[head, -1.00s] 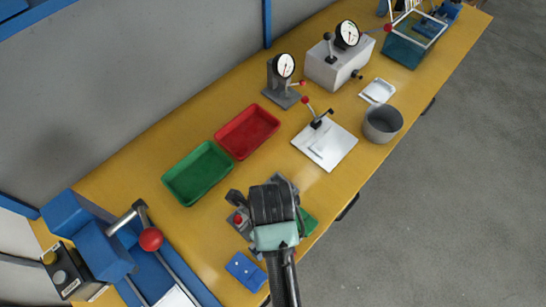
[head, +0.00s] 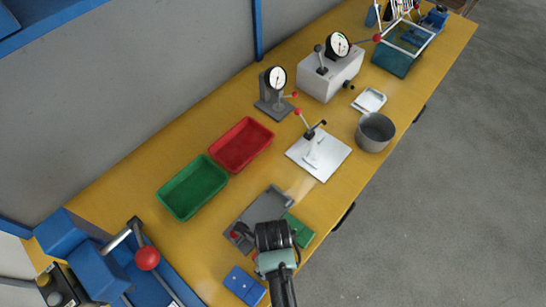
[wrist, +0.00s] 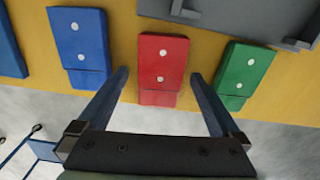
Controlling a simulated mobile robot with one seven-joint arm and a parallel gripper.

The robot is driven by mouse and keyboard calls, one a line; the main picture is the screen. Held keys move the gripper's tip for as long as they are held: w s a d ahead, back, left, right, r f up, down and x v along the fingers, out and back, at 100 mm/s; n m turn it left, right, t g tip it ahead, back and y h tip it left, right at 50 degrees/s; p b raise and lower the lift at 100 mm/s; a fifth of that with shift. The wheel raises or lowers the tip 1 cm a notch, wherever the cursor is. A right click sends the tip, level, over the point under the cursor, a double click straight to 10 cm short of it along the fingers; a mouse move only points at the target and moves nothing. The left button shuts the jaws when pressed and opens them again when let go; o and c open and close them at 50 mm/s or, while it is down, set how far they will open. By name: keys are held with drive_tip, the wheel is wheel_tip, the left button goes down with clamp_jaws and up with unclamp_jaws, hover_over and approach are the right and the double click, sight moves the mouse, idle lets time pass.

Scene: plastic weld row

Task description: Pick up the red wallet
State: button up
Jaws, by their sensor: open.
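The red wallet (wrist: 163,62) is a flat red piece with two pale studs, lying on the yellow bench near its front edge. In the wrist view it sits centrally between the fingers of my gripper (wrist: 160,76), which are apart and empty. Its lower end shows between the fingers; I cannot tell the height of the fingertips above it. In the head view my gripper (head: 274,238) is over the front of the bench and hides most of the red wallet.
A blue wallet (wrist: 80,45) lies left of the red one and a green wallet (wrist: 245,72) lies right. A grey fixture (head: 262,210) is just behind. Green (head: 192,187) and red (head: 241,144) trays stand farther back. The floor is beyond the bench edge.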

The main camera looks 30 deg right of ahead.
drive_tip(key=shift+c, duration=0.2)
drive_tip(key=c, duration=1.3)
wheel_tip(320, 180, up, 10)
drive_tip(key=shift+r, duration=0.1)
drive_tip(key=shift+c, duration=0.2)
